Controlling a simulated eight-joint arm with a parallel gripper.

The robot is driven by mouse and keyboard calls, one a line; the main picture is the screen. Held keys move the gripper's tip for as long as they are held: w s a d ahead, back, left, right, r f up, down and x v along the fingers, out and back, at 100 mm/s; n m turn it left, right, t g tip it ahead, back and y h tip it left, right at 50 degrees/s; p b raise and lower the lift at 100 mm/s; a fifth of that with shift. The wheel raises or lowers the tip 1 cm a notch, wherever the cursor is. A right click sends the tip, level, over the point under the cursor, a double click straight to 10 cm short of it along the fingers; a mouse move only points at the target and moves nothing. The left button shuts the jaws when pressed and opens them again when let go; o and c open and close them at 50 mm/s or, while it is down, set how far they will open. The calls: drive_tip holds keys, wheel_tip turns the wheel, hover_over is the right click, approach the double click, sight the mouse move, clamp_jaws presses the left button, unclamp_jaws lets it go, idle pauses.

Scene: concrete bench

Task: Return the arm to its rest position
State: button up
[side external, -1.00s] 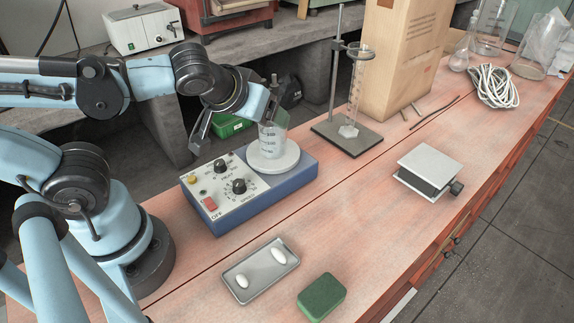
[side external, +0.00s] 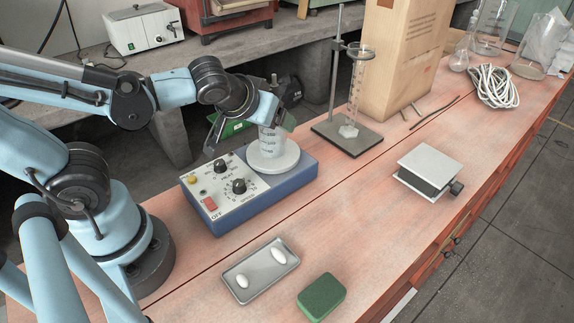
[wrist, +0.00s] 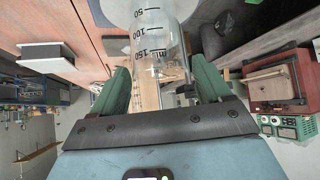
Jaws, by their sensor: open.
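My gripper (side external: 258,112) is at the beaker on the stirrer, at the middle of the side view. In the wrist view its green fingers (wrist: 160,76) stand apart on either side of a clear glass beaker (wrist: 152,38) with black volume marks. Gaps show between the fingers and the glass, so the jaws are open. The beaker (side external: 270,146) stands upright on the round white plate (side external: 285,164) of the blue stirrer (side external: 262,196). My gripper hides part of the beaker's top in the side view.
A ring stand (side external: 335,75) with a glass cylinder and a cardboard box (side external: 402,60) stand behind and right. A metal tray (side external: 259,283) with two white bars, a green block (side external: 321,296) and a small platform (side external: 428,176) lie in front. The bench middle is clear.

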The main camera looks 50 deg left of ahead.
drive_tip(key=shift+x, duration=1.05)
drive_tip(key=s+d+r, duration=0.6)
drive_tip(key=d+r, duration=0.5)
drive_tip(key=s+d+f+m+h, duration=0.1)
drive_tip(key=d+f+m+h, duration=0.4)
drive_tip(key=d+m, duration=0.3)
drive_tip(key=shift+d+f+h, duration=0.15)
drive_tip(key=shift+d+h, duration=0.35)
drive_tip(key=shift+d, duration=0.8)
drive_tip(key=shift+o, duration=0.2)
drive_tip(key=shift+s, duration=0.1)
